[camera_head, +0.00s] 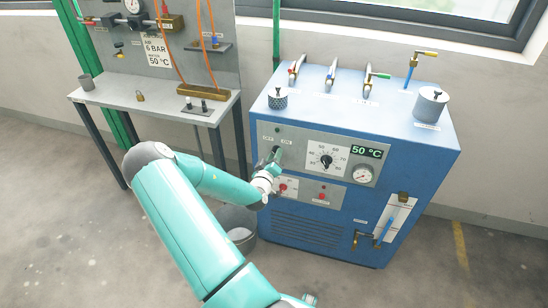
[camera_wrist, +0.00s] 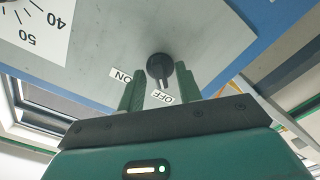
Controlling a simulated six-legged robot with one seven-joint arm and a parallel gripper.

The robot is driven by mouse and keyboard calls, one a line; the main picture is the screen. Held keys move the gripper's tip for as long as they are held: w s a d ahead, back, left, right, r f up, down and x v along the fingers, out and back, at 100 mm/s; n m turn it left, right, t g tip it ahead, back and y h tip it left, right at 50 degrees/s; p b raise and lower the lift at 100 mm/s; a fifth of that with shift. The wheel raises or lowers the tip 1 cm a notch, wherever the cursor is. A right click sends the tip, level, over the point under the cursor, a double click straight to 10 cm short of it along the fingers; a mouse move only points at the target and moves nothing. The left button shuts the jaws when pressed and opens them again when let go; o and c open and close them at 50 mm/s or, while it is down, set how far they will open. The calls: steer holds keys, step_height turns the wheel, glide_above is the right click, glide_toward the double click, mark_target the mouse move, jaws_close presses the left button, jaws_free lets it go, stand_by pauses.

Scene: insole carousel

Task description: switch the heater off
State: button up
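The blue heater cabinet (camera_head: 320,120) has a grey front panel with OFF and ON labels at its upper left. The black rotary switch (camera_wrist: 160,66) shows in the wrist view, its short lever pointing down in the picture toward the OFF label (camera_wrist: 163,97); the ON label (camera_wrist: 121,75) is to the left. My gripper (camera_wrist: 161,72) is open, with one green finger on each side of the switch and gaps visible. In the head view my gripper (camera_head: 274,160) is at the panel and partly hides the switch.
The panel also has a temperature dial (camera_head: 326,160), a green 50 °C display (camera_head: 367,151), a gauge (camera_head: 363,175) and a red button (camera_head: 321,197).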

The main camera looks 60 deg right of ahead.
steer(key=s+a, duration=0.2)
steer(key=a, duration=1.1)
steer(key=shift+a, duration=0.3)
steer(key=w+a+m+t+y, duration=0.2)
steer(key=w+a+y, duration=0.5)
steer(key=w+a, duration=0.4)
steer(key=w+a+r+n+t+y, duration=0.1)
steer(key=w+a+r+y, duration=0.3)
steer(key=a+r, duration=0.4)
steer(key=w+a+r+n+t+y, duration=0.2)
steer(key=w+a+r+y, duration=0.3)
steer(key=a, duration=0.6)
steer(key=s+a+r+n+g+y, duration=0.1)
steer(key=s+a+r+n, duration=0.2)
steer(key=s+a+r, duration=0.3)
steer(key=s+a+r+n+g, duration=0.1)
steer(key=s+a+r+n, duration=0.2)
steer(key=s+a+r, duration=0.4)
steer(key=s+r, duration=0.4)
steer(key=s, duration=0.1)
steer(key=shift+s+a+y, duration=0.2)
steer(key=shift+s+y, duration=0.05)
steer(key=shift+y, duration=0.15)
